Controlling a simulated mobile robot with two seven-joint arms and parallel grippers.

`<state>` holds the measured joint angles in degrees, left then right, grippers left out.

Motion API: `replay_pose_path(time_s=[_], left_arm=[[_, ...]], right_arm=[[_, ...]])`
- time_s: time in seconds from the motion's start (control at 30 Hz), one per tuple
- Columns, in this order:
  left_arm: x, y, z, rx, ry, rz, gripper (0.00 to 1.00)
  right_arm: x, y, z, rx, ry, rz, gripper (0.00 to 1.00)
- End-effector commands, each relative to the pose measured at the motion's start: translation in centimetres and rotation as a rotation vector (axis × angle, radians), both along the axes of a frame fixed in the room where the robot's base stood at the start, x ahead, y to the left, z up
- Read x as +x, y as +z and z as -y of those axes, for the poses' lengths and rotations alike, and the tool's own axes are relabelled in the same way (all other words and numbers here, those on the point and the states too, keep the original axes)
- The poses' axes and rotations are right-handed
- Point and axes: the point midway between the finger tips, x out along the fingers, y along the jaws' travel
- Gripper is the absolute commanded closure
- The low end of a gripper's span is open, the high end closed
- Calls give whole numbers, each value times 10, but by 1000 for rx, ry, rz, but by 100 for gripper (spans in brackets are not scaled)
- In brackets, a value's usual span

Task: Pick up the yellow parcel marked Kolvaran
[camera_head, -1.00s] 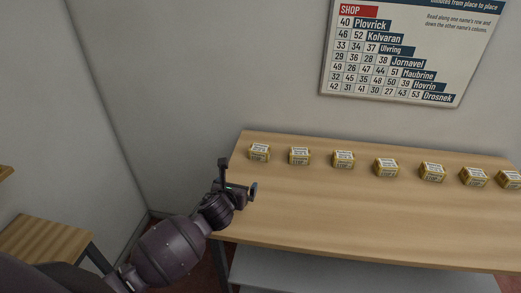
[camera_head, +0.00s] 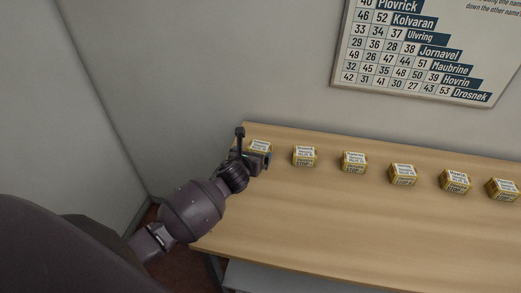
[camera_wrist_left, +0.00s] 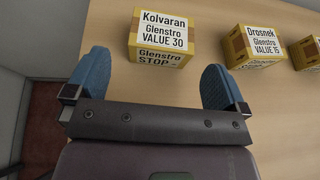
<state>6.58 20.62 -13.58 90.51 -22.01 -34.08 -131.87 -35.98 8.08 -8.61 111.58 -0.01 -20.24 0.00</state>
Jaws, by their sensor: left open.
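The yellow parcel marked Kolvaran (camera_wrist_left: 161,38) sits on the table in the left wrist view, its white label reading Kolvaran, Glenstro, VALUE 30, with STOP on its front face. In the head view it is the leftmost parcel (camera_head: 261,146), partly hidden by my left gripper (camera_head: 257,153). In the left wrist view my left gripper (camera_wrist_left: 156,85) is open, its two blue fingertips apart and empty. The parcel lies just beyond the fingertips, roughly centred between them. My right gripper is in neither view.
A parcel marked Drosnek (camera_wrist_left: 256,45) stands to the right of it, with a gap between. Several similar yellow parcels (camera_head: 304,156) run in a row along the wooden table (camera_head: 340,215). The table's front half is clear. A number chart (camera_head: 420,50) hangs on the wall behind.

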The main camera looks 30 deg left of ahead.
Motion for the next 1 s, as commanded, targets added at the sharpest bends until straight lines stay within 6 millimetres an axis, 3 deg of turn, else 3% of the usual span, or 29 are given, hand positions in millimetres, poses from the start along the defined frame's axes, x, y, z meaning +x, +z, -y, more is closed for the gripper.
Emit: replay_pose_path(time_s=[0.33,0.7,1.0], left_arm=[[17,-8,-2,-2,1,-1,0],[52,-24,-5,-2,1,0,0],[58,-28,-6,0,-1,0,0]], right_arm=[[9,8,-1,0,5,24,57],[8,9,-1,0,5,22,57],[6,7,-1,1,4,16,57]])
